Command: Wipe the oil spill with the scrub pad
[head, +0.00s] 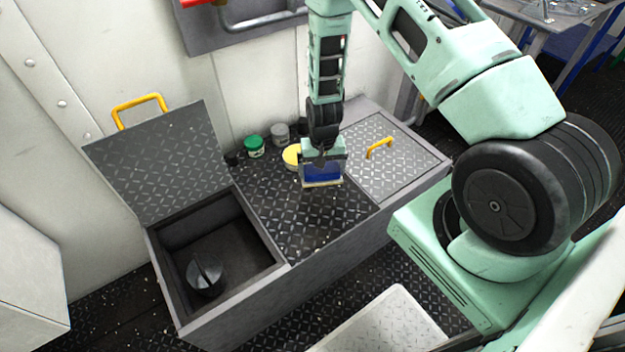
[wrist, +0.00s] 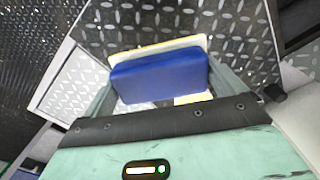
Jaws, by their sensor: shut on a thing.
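The scrub pad (head: 321,175) is a blue block with a pale, cream-coloured layer on its underside. My gripper (head: 322,162) points down and is shut on it, over the back right part of the dark diamond-plate top (head: 300,216). In the wrist view the blue pad (wrist: 160,78) sits between the two fingers of my gripper (wrist: 165,82), with its pale edge beyond. I cannot tell whether the pad touches the plate. No oil spill stands out clearly from the dark plate; part of the plate is hidden behind the pad and gripper.
An open bin (head: 163,290) at left holds a dark round object (head: 205,274); its raised lid (head: 160,160) has a yellow handle. A closed lid (head: 400,160) lies at right. A green-topped jar (head: 254,147), grey jar (head: 280,134) and yellow-topped jar (head: 292,156) stand along the wall.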

